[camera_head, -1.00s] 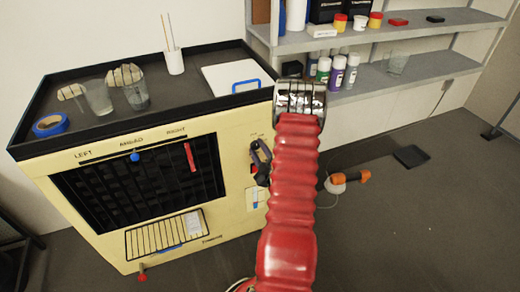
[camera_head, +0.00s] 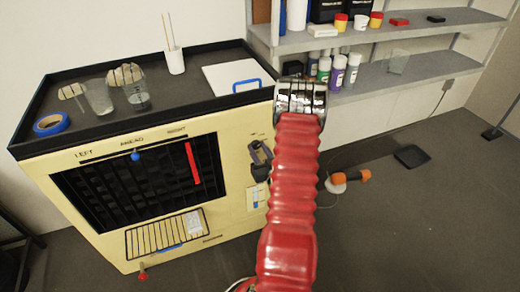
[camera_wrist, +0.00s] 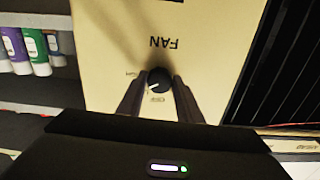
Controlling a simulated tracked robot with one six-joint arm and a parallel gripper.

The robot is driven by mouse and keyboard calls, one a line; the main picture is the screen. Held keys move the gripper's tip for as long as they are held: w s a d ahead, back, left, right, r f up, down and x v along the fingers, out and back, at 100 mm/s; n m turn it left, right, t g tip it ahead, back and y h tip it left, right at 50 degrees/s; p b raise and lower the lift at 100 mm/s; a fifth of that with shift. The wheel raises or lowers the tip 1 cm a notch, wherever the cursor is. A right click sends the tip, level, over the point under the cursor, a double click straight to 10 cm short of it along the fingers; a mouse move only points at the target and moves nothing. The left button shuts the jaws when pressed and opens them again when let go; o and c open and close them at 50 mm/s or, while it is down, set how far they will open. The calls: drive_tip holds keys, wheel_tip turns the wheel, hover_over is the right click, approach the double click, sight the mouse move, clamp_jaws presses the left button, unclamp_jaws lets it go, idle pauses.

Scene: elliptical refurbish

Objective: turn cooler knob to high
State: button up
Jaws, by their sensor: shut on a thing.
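The cooler (camera_head: 232,215) is a cream box with a dark top tray and a black louvered front. In the wrist view, a round black knob (camera_wrist: 158,77) with a white pointer line sits on its cream panel under an upside-down "FAN" label. Small print around the knob is too blurred to read surely. My gripper (camera_wrist: 159,84) has one dark finger on each side of the knob and is shut on it. In the head view, my gripper (camera_head: 260,152) is against the right part of the cooler front and hides the knob.
The louvers carry a blue slider (camera_head: 135,156) and a red strip (camera_head: 192,163). Glasses, blue tape (camera_head: 51,123) and a white board (camera_head: 228,78) lie on top. Grey shelves (camera_head: 395,85) with bottles stand behind. An orange-handled tool (camera_head: 347,180) lies on the floor at right.

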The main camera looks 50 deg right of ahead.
drive_tip(key=m, duration=0.5)
drive_tip(key=shift+d+r, duration=0.15)
drive_tip(key=shift+r, duration=0.1)
drive_tip(key=shift+m, duration=0.7)
drive_tip(key=shift+s+d, duration=0.1)
drive_tip(key=shift+d, duration=0.05)
drive_tip(key=o, duration=0.7)
drive_tip(key=shift+c, duration=0.2)
drive_tip(key=o, duration=0.4)
drive_tip(key=shift+f, duration=0.1)
drive_tip(key=shift+a, duration=0.2)
